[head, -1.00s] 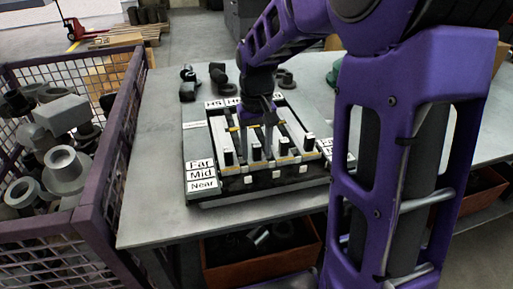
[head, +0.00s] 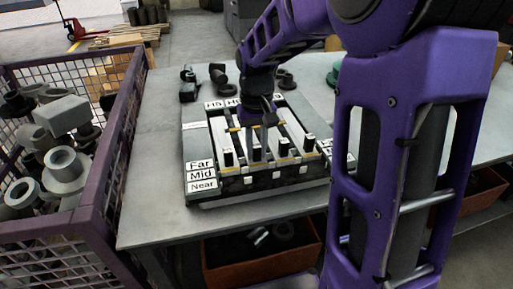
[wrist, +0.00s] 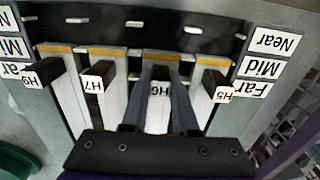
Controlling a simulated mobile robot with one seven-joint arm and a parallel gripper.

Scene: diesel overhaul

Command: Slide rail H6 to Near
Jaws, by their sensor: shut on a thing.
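The rail unit (head: 208,196) lies on the table, with several pale rails bearing upright black handles. Far, Mid and Near labels (head: 202,176) run down its left side in the head view. In the wrist view, rail H6 (wrist: 163,54) is between H7 (wrist: 97,72) and H5 (wrist: 216,78). My gripper (wrist: 159,76) is shut on the H6 handle, one finger on each side. The gripper (head: 262,136) also shows in the head view, reaching down over the unit. The yellow end bands of H6 and its neighbours look roughly level. The arm hides some rear labels.
A purple mesh crate (head: 105,190) of metal parts stands at the left. Several dark fittings (head: 218,74) lie behind the unit. An orange bin (head: 262,275) is below the table. The table (head: 155,200) is clear left of the unit.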

